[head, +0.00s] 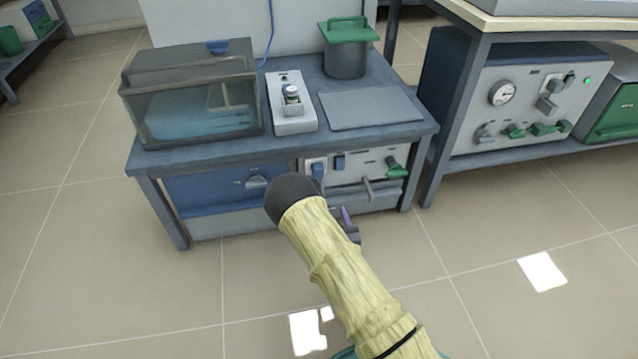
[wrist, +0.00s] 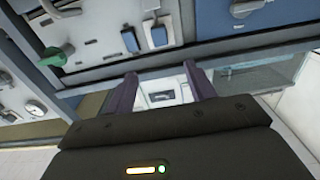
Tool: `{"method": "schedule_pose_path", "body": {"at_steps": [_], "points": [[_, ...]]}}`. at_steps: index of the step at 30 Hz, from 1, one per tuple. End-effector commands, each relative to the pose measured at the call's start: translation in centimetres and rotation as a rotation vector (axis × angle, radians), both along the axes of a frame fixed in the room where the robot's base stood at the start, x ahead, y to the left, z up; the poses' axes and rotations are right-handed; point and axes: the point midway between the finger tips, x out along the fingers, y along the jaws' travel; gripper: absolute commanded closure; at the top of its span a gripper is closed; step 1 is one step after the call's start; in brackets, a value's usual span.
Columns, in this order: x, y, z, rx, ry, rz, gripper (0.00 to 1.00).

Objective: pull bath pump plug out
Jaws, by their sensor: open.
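The water bath (head: 190,125) is a clear tank with bluish water at the left of the bench top. Two blue plug-like blocks (head: 317,170) (head: 340,162) are on the pale panel under the bench top; I cannot tell which belongs to the bath pump. They also show in the wrist view, side by side (wrist: 130,39) (wrist: 157,36). My gripper (wrist: 162,84) is open and empty, its dark purple fingers apart and clear of both blocks. In the head view my arm mostly hides it.
The panel (head: 365,168) also carries a grey lever and a green knob (head: 396,168). On the bench (head: 330,138) stand a white device (head: 292,110), a grey plate (head: 370,108) and a green-lidded pot (head: 347,55). A second bench with a gauge panel (head: 530,100) is at right. The front floor is clear.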

Motion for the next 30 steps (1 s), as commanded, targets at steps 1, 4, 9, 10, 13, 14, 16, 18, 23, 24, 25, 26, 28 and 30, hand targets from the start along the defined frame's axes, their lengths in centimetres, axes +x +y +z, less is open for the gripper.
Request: {"method": "schedule_pose_path", "body": {"at_steps": [1, 4, 9, 10, 13, 14, 16, 18, 23, 24, 25, 26, 28, 30], "points": [[0.0, 0.0, 0.1, 0.000, -0.001, 0.000, 0.45], [0.0, 0.0, 0.2, 0.000, -0.001, 0.000, 0.45], [0.1, 0.0, 0.2, 0.001, -0.001, -0.001, 0.45], [0.3, 0.1, 0.2, 0.001, -0.001, -0.001, 0.45], [0.9, 0.3, 0.0, 0.002, -0.001, 0.000, 0.45], [1.2, 0.4, 0.0, 0.003, -0.002, 0.000, 0.45], [2.1, 0.6, -0.1, 0.003, -0.002, 0.001, 0.45], [3.2, 1.0, 0.0, 0.003, -0.004, 0.001, 0.45], [5.9, 1.7, -0.1, 0.003, -0.004, 0.001, 0.45], [6.6, 1.9, -0.2, 0.003, -0.003, 0.001, 0.45], [7.1, 2.0, -0.2, 0.003, -0.002, 0.000, 0.45], [7.6, 2.2, -0.2, 0.002, -0.004, 0.000, 0.45], [8.7, 2.5, -0.1, 0.002, -0.004, 0.000, 0.45], [9.9, 2.9, -0.2, 0.002, -0.004, 0.000, 0.45]]}}
